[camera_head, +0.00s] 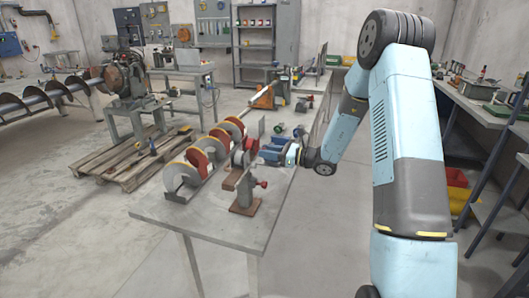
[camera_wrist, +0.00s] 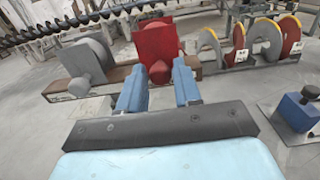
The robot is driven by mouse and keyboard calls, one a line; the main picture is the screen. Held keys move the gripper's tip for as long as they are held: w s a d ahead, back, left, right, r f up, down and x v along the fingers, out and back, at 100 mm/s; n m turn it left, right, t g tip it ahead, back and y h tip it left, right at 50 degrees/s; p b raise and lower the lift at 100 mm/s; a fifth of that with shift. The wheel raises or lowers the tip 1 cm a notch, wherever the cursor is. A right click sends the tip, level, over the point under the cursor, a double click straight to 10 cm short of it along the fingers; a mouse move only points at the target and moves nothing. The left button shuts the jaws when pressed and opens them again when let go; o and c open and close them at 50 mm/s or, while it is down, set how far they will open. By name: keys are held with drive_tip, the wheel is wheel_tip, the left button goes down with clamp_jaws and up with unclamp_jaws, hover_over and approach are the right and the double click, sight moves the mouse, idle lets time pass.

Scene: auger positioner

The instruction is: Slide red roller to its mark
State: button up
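The red roller unit (camera_wrist: 157,42) is an upright red block on a brown rail, with a round red knob (camera_wrist: 160,72) on its near side. In the head view the red unit (camera_head: 239,158) is partly hidden behind nearby parts. My gripper (camera_wrist: 160,67) has its two blue fingers apart, with the knob between or just beyond their tips; a narrow gap seems to show beside it, and contact is unclear. In the head view my gripper (camera_head: 268,150) reaches leftward over the table toward the red unit. I cannot make out a mark.
A grey roller unit (camera_wrist: 90,62) stands on the same rail (camera_wrist: 115,75), left of the red one. Red, yellow and grey discs (camera_wrist: 265,40) stand to the right. The table's front left corner (camera_head: 160,210) is clear.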

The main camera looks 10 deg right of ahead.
drive_tip(key=v, duration=1.2)
drive_tip(key=s+a+r+n+g+h, duration=0.35)
drive_tip(key=s+r+n, duration=0.25)
drive_tip(key=s, duration=0.3)
drive_tip(key=s+a+r+n+g+h, duration=0.3)
drive_tip(key=s+r+n+g, duration=0.15)
drive_tip(key=s+n, duration=0.35)
drive_tip(key=s+d+r+n+t+h, duration=0.3)
drive_tip(key=s+d+r+n+h, duration=0.1)
drive_tip(key=s, duration=0.4)
drive_tip(key=s+d+r+n+t+h, duration=0.3)
drive_tip(key=s+d+r+n+h, duration=0.1)
drive_tip(key=s, duration=0.5)
drive_tip(key=shift+s+r+n+h, duration=0.35)
drive_tip(key=shift+r+n+h, duration=0.15)
drive_tip(key=shift+r+h, duration=0.45)
